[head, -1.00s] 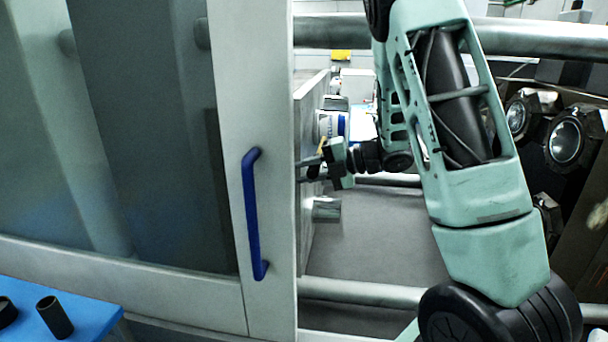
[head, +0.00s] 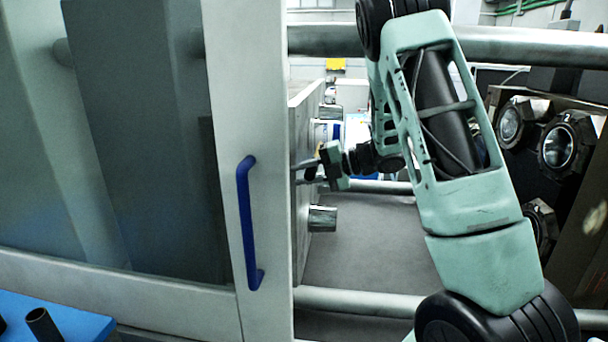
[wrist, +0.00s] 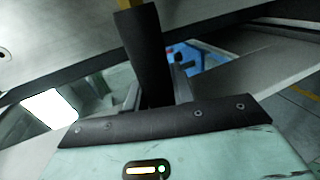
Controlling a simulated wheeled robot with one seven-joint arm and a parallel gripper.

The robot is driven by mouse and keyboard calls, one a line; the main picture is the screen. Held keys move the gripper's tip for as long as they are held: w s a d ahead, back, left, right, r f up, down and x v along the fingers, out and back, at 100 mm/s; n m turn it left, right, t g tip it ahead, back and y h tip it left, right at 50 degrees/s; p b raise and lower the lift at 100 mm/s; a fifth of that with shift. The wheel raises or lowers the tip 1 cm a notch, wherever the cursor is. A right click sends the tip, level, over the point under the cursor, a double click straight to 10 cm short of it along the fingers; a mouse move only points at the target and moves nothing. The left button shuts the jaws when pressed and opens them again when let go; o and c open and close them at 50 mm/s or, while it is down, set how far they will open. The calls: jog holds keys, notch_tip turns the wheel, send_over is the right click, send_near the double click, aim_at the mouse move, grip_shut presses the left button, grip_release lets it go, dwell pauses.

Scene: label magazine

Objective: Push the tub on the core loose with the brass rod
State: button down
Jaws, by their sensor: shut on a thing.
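In the wrist view, my gripper (wrist: 157,88) is shut on the dark sleeve of the brass rod (wrist: 137,4); only a little brass shows at the top edge. In the head view, my gripper (head: 311,168) is beside the plate with the cores, inside the machine's opening. A white tub with a blue band (head: 335,131) sits on a core just above and behind my gripper, partly hidden. Whether the rod touches it I cannot tell. A bare steel core (head: 322,218) sticks out below.
A sliding door with a blue handle (head: 246,225) stands left of the opening. Thick tie bars (head: 350,300) cross below and above. Round steel-rimmed cavities (head: 560,146) face the cores at right. A blue table (head: 75,318) with a black tube is at lower left.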

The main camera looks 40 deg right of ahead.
jog(key=shift+w+d+r, duration=0.1)
jog(key=shift+w+d, duration=0.75)
jog(key=shift+d, duration=0.15)
dwell(1.3)
jog(key=shift+a, duration=0.1)
jog(key=s+a+b, duration=0.2)
jog(key=s+a, duration=0.4)
jog(key=shift+a, duration=0.35)
dwell(0.5)
dwell(0.6)
